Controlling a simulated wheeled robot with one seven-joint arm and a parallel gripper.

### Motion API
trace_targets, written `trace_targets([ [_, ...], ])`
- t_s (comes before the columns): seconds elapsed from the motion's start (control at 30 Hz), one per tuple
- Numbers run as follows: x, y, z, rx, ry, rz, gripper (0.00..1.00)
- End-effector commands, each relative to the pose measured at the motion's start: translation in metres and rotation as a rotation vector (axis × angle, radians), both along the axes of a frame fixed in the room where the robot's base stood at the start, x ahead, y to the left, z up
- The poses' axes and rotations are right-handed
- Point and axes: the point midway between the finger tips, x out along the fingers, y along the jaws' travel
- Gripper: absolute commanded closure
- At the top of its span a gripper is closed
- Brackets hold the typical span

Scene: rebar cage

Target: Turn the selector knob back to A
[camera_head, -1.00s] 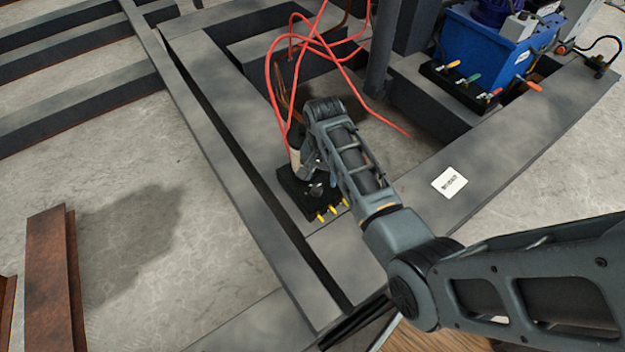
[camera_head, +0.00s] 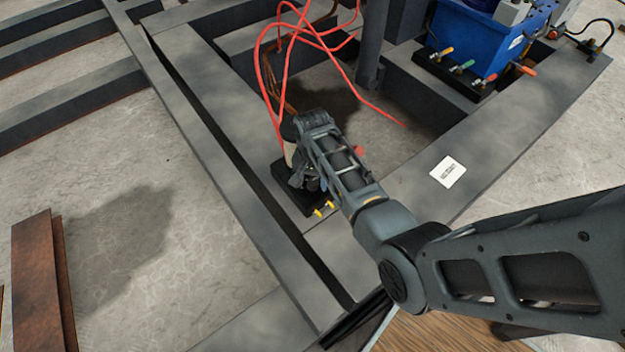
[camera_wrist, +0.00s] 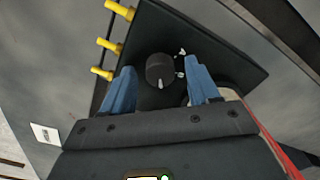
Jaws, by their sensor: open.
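The selector knob (camera_wrist: 160,68) is a dark, round knob with a pale pointer mark, on a black box (camera_wrist: 205,45) in the wrist view. Yellow fittings (camera_wrist: 108,43) stick out along one side of the box. My gripper (camera_wrist: 160,82) is open, with one blue finger on each side of the knob; whether they touch it I cannot tell. In the head view my gripper (camera_head: 306,180) is over the black box (camera_head: 290,196) and hides the knob. The letter A cannot be read in either view.
Red cables (camera_head: 262,80) loop up behind my gripper. A blue unit (camera_head: 475,40) with coloured levers stands at the upper right. A white label (camera_head: 448,172) lies on the grey beam. Rusty beams (camera_head: 40,285) lie at the lower left.

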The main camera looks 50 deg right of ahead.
Motion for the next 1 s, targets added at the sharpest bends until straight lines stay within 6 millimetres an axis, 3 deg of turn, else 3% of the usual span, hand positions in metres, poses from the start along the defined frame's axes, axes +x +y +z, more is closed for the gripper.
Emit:
trace_targets([
  [0.2, 0.0, -0.0001, 0.0, 0.0, 0.0, 0.0, 0.4],
  [0.77, -0.0003, -0.0001, 0.0001, 0.0, 0.001, 0.0, 0.93],
  [1.0, -0.0004, -0.0002, 0.0008, 0.0, 0.001, 0.014, 0.95],
])
